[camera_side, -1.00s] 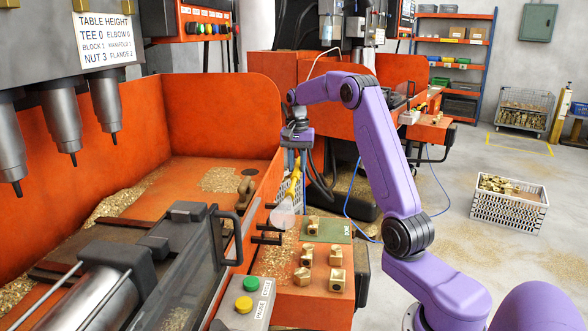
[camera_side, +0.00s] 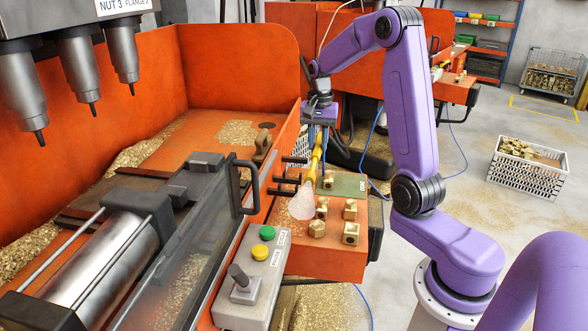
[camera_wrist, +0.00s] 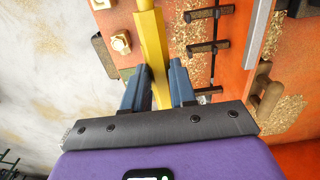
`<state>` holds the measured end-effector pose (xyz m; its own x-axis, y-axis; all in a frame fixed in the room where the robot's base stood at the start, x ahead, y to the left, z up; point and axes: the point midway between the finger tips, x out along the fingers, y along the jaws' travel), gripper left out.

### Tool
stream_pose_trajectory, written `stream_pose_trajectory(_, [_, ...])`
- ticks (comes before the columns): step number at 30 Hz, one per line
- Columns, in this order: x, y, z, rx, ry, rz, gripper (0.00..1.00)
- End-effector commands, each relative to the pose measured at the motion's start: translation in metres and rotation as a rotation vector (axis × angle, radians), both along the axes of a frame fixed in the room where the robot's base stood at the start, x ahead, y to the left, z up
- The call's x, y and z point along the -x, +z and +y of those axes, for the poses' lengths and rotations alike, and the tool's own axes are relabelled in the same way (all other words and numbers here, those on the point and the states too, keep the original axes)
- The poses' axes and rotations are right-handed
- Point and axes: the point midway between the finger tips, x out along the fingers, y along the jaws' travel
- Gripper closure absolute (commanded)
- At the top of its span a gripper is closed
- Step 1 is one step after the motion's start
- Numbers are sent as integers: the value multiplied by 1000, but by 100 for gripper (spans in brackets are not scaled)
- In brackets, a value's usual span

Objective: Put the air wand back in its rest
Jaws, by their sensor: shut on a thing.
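The air wand (camera_side: 317,162) is a yellow rod held tilted in my gripper (camera_side: 318,128), above the orange side shelf. In the wrist view the yellow wand (camera_wrist: 153,45) runs between my two blue-grey fingers (camera_wrist: 157,88), which are shut on it. A pale, see-through cone (camera_side: 294,203) spreads from its lower end. Black pegs (camera_side: 285,181) stick out from the orange wall just left of the wand, probably its rest. They also show right of the wand in the wrist view (camera_wrist: 207,47). The wand appears apart from them.
Several brass blocks (camera_side: 350,210) stand on the orange shelf, one on the green DONE mat (camera_side: 349,184). A control box (camera_side: 252,275) with green and yellow buttons is in front.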

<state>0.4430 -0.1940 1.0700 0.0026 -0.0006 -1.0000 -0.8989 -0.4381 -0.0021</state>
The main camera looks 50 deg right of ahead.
Motion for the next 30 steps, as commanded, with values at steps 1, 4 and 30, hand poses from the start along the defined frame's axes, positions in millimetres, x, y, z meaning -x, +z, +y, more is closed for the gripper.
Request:
stream_pose_trajectory(1, [-8, -5, -4, -1, 0, 2, 100])
stream_pose_trajectory(4, [-24, -13, -10, -1, 1, 2, 100])
stream_pose_trajectory(30, [-112, -89, -49, 0, 0, 0, 100])
